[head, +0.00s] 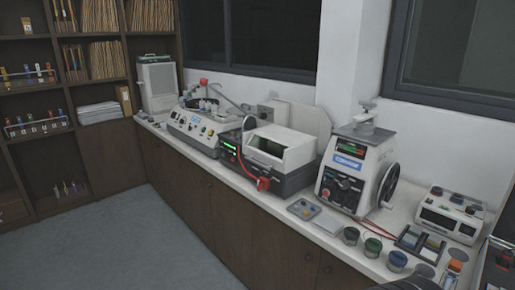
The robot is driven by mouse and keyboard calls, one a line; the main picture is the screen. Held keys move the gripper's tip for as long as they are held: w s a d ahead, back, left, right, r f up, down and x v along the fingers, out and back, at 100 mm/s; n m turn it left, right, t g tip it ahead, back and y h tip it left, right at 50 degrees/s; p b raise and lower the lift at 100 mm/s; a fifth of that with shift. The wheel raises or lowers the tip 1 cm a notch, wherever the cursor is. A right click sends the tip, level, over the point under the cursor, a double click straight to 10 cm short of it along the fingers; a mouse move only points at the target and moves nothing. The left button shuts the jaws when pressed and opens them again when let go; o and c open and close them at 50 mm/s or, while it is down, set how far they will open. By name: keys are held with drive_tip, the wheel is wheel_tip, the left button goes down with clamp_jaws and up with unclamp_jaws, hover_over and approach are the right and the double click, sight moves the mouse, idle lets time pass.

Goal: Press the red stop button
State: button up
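The press (347,172) is a white machine with a blue label, a small lit display and a large hand wheel (387,186) on its right side. It stands on the counter right of centre. A red part (263,184) sits low on the front of the white and dark machine (278,150) left of it. A red knob (204,82) tops the machine further left. Which red part is the stop button I cannot tell at this size.
The long counter (240,182) runs from back left to front right. Several small jars (373,247) and a small control box (451,212) crowd its right end. Shelves (75,95) with folders and tubes stand at left. The grey floor (130,245) in front is clear.

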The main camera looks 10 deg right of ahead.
clamp_jaws()
idle(1.4)
